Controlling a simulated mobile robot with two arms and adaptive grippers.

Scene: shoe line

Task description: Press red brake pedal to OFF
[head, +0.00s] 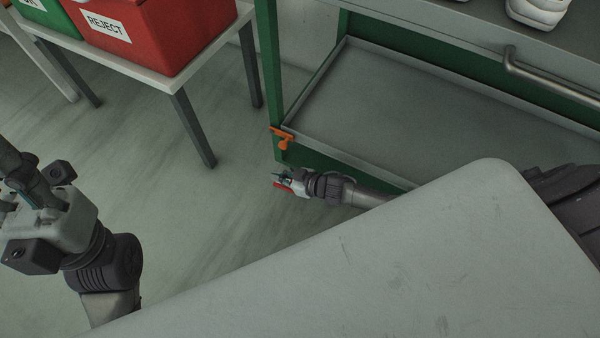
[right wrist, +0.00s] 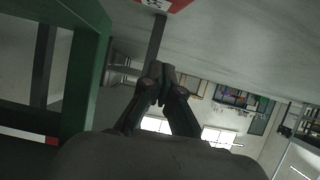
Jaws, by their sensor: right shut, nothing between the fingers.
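A small red piece, which looks like the brake pedal (head: 284,185), shows low by the near left corner of the green cart (head: 265,60), partly hidden by my right gripper. My right gripper (head: 281,177) is right over it in the head view; I cannot tell whether they touch. In the right wrist view the right gripper's fingers (right wrist: 163,82) are together and empty. A red patch (right wrist: 51,140) also shows low at the left there, beside the green frame (right wrist: 85,75). My left gripper is at the left edge of the head view, its fingers (head: 8,205) barely visible.
An orange lever (head: 283,136) sits on the cart's corner just above my right gripper. A white table (head: 185,80) with a red REJECT crate (head: 150,30) and a green crate (head: 48,15) stands at the upper left. The floor (head: 150,180) between is clear.

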